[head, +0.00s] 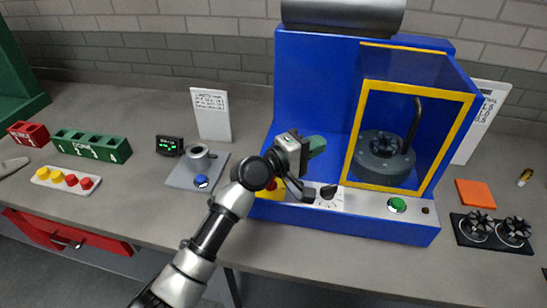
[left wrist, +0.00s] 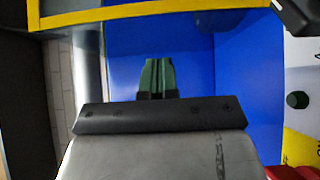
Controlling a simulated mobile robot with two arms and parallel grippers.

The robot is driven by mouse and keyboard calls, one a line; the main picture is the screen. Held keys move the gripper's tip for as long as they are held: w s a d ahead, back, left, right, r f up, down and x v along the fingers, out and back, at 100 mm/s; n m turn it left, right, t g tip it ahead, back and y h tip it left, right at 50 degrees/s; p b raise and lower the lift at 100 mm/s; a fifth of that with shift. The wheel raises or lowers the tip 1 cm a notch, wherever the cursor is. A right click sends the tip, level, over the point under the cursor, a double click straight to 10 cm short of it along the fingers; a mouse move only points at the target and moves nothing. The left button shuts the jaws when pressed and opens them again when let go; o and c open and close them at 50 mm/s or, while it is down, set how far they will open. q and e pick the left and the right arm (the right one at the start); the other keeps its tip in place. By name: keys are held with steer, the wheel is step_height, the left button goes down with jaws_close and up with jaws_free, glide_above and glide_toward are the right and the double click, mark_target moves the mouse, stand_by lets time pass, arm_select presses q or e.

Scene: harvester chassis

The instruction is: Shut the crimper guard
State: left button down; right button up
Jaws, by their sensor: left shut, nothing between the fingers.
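The crimper (head: 300,75) is a blue machine standing on the bench. Its guard (head: 405,88) is a see-through panel in a yellow frame at the machine's right half. A dark round die head with a bent black rod shows behind it. How far the guard stands open is hard to tell. My left gripper (head: 317,146) is shut and empty, its green fingertips in front of the blue left part, left of the guard frame and apart from it in the picture. In the left wrist view the shut fingers (left wrist: 158,78) point toward blue surfaces, with a yellow bar (left wrist: 150,12) across the top.
On the crimper's front ledge are a black knob (head: 328,192), a green button (head: 397,205) and a red button on yellow, partly behind my arm. A grey plate with a cup (head: 198,158) stands to the left. An orange pad (head: 475,194) and black rollers (head: 494,231) lie to the right.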

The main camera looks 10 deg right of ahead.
arm_select(q)
steer(key=b+v, duration=0.2)
steer(key=v, duration=0.7)
steer(key=s+a+f+m+g+y, duration=0.1)
steer(key=s+a+f+m+y, duration=0.1)
steer(key=s+a+f+y, duration=0.35)
steer(key=s+a+f+m+y, duration=0.3)
steer(key=s+a+f, duration=0.45)
steer(key=f, duration=0.35)
steer(key=s+a+f+m+g+y, duration=0.1)
steer(key=s+a+f+g+y, duration=0.2)
steer(key=s+a, duration=0.4)
steer(key=s+a+f+m+g+y, duration=0.1)
steer(key=s+a+f+y, duration=0.1)
steer(key=s+a+y, duration=0.35)
steer(key=s+f+g+h, duration=0.1)
steer(key=s+f, duration=0.1)
steer(key=f, duration=1.2)
steer(key=s+f, duration=0.2)
steer(key=f, duration=1.2)
steer(key=s+a+f+m+g, duration=0.1)
steer(key=s+a+f, duration=0.2)
steer(key=s+f, duration=1.1)
steer(key=shift+s+a+f, duration=0.2)
steer(key=shift+s, duration=0.8)
arm_select(e)
steer(key=shift+a+f, duration=0.2)
steer(key=shift+f, duration=0.7)
